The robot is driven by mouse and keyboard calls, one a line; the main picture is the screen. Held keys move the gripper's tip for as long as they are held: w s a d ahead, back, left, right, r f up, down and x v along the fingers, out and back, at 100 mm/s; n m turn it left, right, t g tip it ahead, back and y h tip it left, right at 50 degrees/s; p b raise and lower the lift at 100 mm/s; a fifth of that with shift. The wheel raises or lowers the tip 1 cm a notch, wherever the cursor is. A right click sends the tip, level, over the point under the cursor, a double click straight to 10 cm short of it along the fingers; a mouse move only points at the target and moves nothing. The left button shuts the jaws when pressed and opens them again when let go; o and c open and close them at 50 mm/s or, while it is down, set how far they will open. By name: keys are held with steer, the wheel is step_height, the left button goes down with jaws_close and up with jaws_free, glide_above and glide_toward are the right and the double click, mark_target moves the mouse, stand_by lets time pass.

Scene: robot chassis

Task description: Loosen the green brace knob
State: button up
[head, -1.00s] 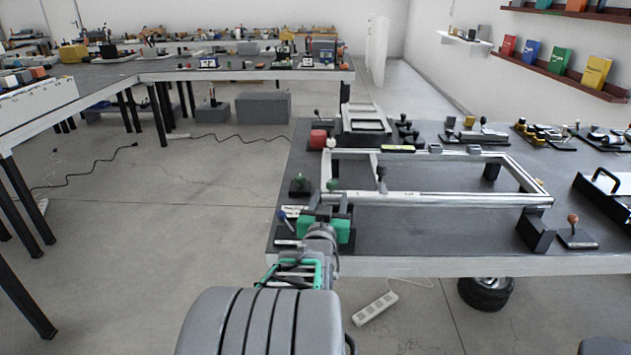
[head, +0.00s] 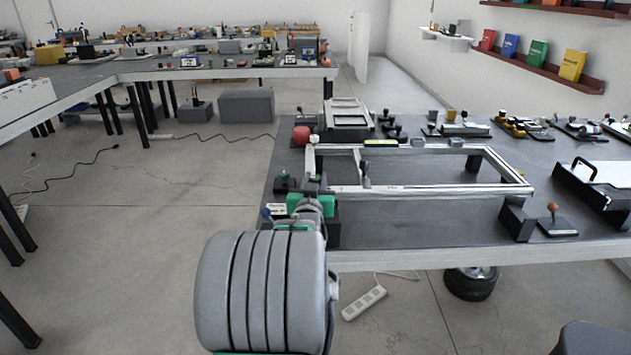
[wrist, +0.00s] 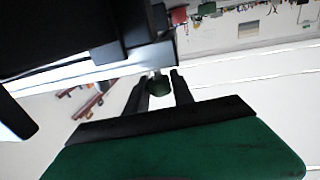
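A green knob (wrist: 158,86) shows in the wrist view between the two dark fingers of my gripper (wrist: 160,90). A small gap shows on either side of it, so the gripper looks open and not clamped on it. In the head view my gripper (head: 311,188) is at the left front corner of the metal frame, and a green knob (head: 316,177) shows just at its fingertips. My wrist partly hides the spot. Another dark green knob (head: 282,181) stands on a small base to the left.
The silver frame (head: 440,188) lies on the dark bench (head: 420,228). An orange-knobbed lever (head: 553,210) stands at the right.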

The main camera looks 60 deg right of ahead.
jaws_close()
steer(key=shift+s+t, duration=0.1)
steer(key=shift+t, duration=0.2)
steer(key=shift+s+d+f+n+t+y+b, duration=0.1)
steer(key=shift+f+n+t+y+b, duration=0.1)
steer(key=shift+n+t+y+b, duration=0.45)
steer(key=n+t+y+b, duration=0.1)
steer(key=b, duration=0.1)
steer(key=n+t+b, duration=0.1)
steer(key=t+b, duration=0.1)
steer(key=b, duration=0.1)
steer(key=shift+f+n+y+b, duration=0.25)
steer(key=shift+f+y+b, duration=0.1)
steer(key=shift+r+n+t+y+b, duration=0.2)
steer(key=shift+n+t+y+b, duration=0.45)
steer(key=shift+b, duration=0.45)
steer(key=shift+r+n+t+y+b, duration=0.2)
steer(key=shift+n+t+y+b, duration=0.2)
steer(key=shift+t+b, duration=0.25)
steer(key=shift+r, duration=0.1)
steer(key=shift+w, duration=0.2)
